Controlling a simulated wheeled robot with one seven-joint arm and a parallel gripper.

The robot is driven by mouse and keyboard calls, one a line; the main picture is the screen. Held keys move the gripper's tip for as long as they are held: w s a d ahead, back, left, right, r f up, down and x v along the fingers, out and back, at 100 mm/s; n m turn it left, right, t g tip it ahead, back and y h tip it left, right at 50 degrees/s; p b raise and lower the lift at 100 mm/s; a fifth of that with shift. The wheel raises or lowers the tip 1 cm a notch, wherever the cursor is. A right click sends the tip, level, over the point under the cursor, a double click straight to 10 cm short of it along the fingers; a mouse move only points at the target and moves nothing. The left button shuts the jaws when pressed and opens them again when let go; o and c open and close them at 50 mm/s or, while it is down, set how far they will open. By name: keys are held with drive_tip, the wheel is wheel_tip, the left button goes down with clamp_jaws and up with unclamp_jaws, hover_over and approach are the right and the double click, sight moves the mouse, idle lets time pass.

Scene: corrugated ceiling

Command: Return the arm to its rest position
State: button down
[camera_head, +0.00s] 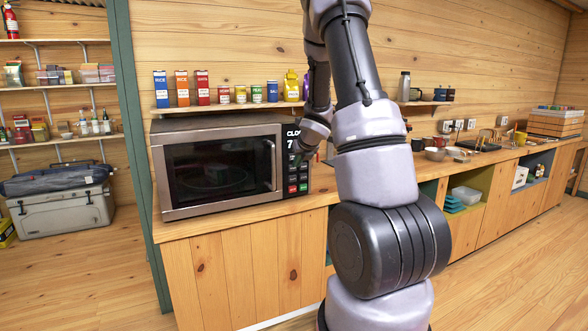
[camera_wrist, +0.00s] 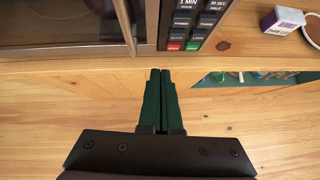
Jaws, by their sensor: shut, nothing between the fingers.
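My arm rises in front of the counter in the head view and bends back down toward the microwave's button panel. My gripper (camera_head: 303,154) is at the right side of the microwave (camera_head: 217,168), close to its keypad. In the wrist view my gripper (camera_wrist: 160,72) has its two dark green fingers pressed together with nothing between them. The fingertips point toward the counter front, just below the keypad (camera_wrist: 187,26). Whether they touch anything cannot be told. The microwave door is shut, and a dim round plate shows through its window.
A shelf (camera_head: 236,107) with several boxes and cans hangs above the microwave. The wooden counter (camera_head: 497,155) runs right with bowls and a crate (camera_head: 555,122). A small white and purple box (camera_wrist: 282,20) lies right of the keypad. The floor (camera_head: 510,275) at right is clear.

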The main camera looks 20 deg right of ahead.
drive_tip(key=shift+s+r, duration=0.3)
drive_tip(key=shift+r, duration=0.05)
drive_tip(key=s+a+r+m+h, duration=0.1)
drive_tip(key=s+a+r+m, duration=0.1)
drive_tip(key=s+r+m, duration=0.7)
drive_tip(key=s+a+r+m+h, duration=0.1)
drive_tip(key=s+a+r+m, duration=0.25)
drive_tip(key=r+m, duration=0.6)
drive_tip(key=s+a+m+g+y, duration=0.1)
drive_tip(key=s+a+m+y, duration=0.1)
drive_tip(key=s+a+m, duration=0.4)
drive_tip(key=s+a+r+m+g+y, duration=0.1)
drive_tip(key=s+a+m, duration=0.6)
drive_tip(key=s+m, duration=0.8)
drive_tip(key=shift+s+y, duration=0.4)
drive_tip(key=shift+y, duration=0.5)
